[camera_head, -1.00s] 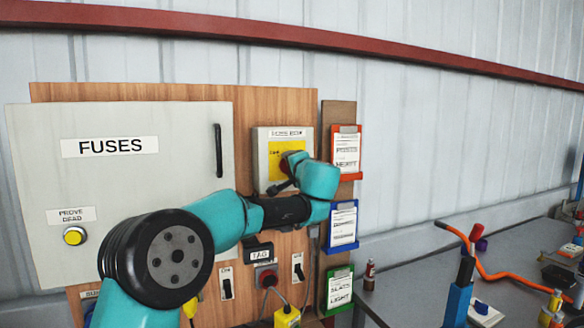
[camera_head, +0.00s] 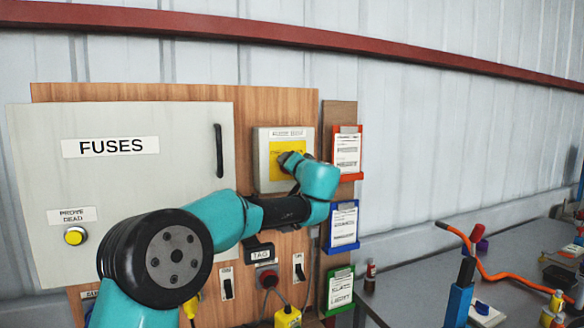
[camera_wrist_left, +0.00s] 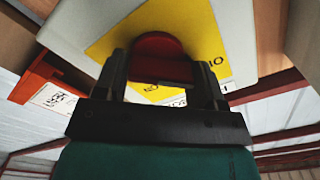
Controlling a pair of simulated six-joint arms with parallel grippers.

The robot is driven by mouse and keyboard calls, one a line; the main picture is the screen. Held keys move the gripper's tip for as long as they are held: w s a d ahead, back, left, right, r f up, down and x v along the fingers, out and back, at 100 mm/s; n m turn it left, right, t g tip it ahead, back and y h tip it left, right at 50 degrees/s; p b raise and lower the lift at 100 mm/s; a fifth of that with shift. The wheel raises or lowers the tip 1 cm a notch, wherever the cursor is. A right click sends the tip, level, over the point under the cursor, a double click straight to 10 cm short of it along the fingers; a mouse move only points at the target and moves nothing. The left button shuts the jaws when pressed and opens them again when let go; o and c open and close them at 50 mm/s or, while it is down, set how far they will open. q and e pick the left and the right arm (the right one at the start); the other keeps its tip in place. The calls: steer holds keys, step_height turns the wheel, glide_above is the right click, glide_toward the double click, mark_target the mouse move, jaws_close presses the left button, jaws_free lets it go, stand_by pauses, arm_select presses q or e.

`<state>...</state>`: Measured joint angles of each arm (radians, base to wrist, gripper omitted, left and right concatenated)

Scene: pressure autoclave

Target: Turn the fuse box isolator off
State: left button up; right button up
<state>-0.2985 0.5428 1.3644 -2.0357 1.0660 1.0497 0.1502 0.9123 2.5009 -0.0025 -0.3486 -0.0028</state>
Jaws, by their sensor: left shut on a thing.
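The isolator is a grey box (camera_head: 262,180) with a yellow plate (camera_head: 274,161) on the wooden board, right of the fuse cabinet. In the left wrist view the yellow plate (camera_wrist_left: 203,28) carries a red rotary handle (camera_wrist_left: 158,57). My left gripper (camera_wrist_left: 160,72) is shut on this red handle, one finger on each side. In the head view my wrist hides the handle and fingertips. Part of the lettering on the plate is hidden, so I cannot tell the handle's exact setting. My right gripper is in neither view.
The grey fuse cabinet (camera_head: 110,190) is closed, with a black handle (camera_head: 219,150). Red, blue and green document holders (camera_head: 347,152) hang just right of the isolator. Switches and a tag holder (camera_head: 260,252) sit below. A cluttered bench (camera_head: 410,285) stands at lower right.

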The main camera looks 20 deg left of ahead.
arm_select(q)
steer(key=shift+s+r, duration=0.1)
steer(key=shift+r, duration=0.1)
steer(key=o, duration=0.9)
steer(key=shift+f, duration=0.1)
steer(key=v, duration=1.7)
steer(key=shift+s+d, duration=0.1)
steer(key=shift+s, duration=0.05)
steer(key=shift+f, duration=0.1)
